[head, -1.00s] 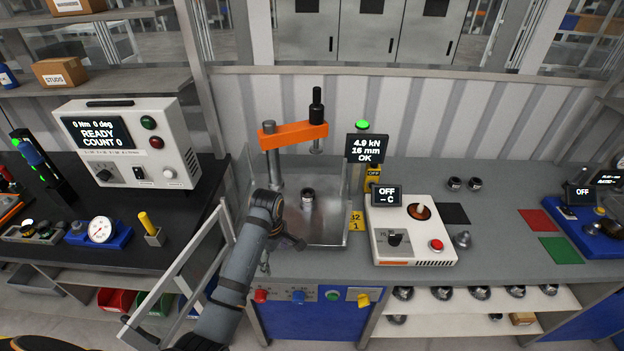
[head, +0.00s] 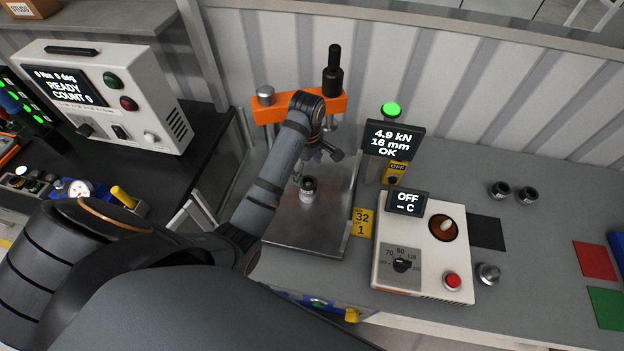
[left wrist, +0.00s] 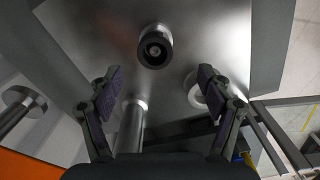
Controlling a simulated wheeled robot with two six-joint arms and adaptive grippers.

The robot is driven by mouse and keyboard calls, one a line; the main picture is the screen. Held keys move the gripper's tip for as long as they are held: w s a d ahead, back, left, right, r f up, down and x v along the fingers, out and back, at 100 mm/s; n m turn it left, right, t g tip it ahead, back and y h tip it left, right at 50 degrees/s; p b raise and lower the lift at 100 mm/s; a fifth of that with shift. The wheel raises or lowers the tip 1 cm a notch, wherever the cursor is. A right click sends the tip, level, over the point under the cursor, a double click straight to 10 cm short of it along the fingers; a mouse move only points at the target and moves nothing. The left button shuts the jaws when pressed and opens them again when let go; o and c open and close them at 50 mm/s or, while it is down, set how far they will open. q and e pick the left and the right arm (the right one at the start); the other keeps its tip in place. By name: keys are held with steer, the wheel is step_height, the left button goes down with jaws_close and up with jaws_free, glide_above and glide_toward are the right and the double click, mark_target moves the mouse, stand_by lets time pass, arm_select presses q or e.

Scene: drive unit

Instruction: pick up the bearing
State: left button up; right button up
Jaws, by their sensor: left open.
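The bearing, a small dark ring-topped part with a bright metal band, stands upright on the steel plate of the press (head: 290,225). The bearing (head: 308,190) is in the middle of the head view and at the top centre of the left wrist view (left wrist: 155,46). My left gripper (head: 311,167) is under the orange press arm (head: 262,112), close to the bearing. In the left wrist view my left gripper (left wrist: 158,77) is open and empty, its two fingers apart with the bearing beyond the gap between their tips. My right gripper is not in view.
Metal posts (left wrist: 132,125) of the press stand close to the fingers. The press display (head: 393,140) and the white heater box (head: 425,250) stand to the right. Two similar dark parts (head: 513,193) stand on the grey bench farther right, with clear bench around them.

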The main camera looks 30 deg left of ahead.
mark_target(309, 184)
arm_select(q)
steer(key=shift+s+f+b, duration=0.25)
steer(key=shift+f+b, duration=0.15)
steer(key=shift+f, duration=0.25)
steer(key=shift+s+f+b, duration=0.2)
steer(key=shift+f+b, duration=0.15)
steer(key=shift+f, duration=0.25)
steer(key=shift+s+f+p, duration=0.1)
steer(key=shift+p, duration=0.55)
steer(key=shift+w+f, duration=0.35)
steer(key=shift+f, duration=0.2)
steer(key=shift+w+f, duration=0.3)
steer(key=shift+f, duration=0.2)
steer(key=shift+w+a+f+p, duration=0.15)
steer(key=shift+w+f+p, duration=0.05)
steer(key=shift+f+p, duration=0.8)
step_height(309, 184, down, 3)
steer(key=shift+w+f, duration=0.1)
steer(key=c, duration=1.2)
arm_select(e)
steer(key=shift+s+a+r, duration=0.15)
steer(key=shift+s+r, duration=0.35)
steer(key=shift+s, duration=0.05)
